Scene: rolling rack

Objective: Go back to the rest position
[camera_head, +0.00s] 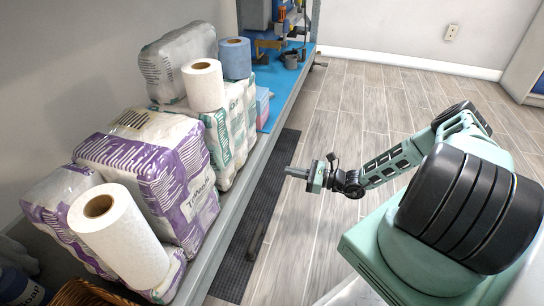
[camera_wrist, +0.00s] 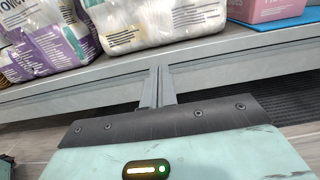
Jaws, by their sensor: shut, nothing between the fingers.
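My gripper (camera_head: 296,172) is at the end of my outstretched arm in the head view, over the floor to the right of the shelf edge. Its fingers are shut with nothing between them and point left toward the rack. It is apart from the shelf and the goods.
The grey rack shelf (camera_head: 207,239) runs along the left. It bears paper rolls (camera_head: 125,240), a purple-and-white pack (camera_head: 150,165) and a green-and-white pack (camera_head: 235,120). A blue mat (camera_head: 275,100) lies farther back. A dark floor mat (camera_head: 240,255) lies alongside. The wooden floor (camera_head: 345,100) is open beyond.

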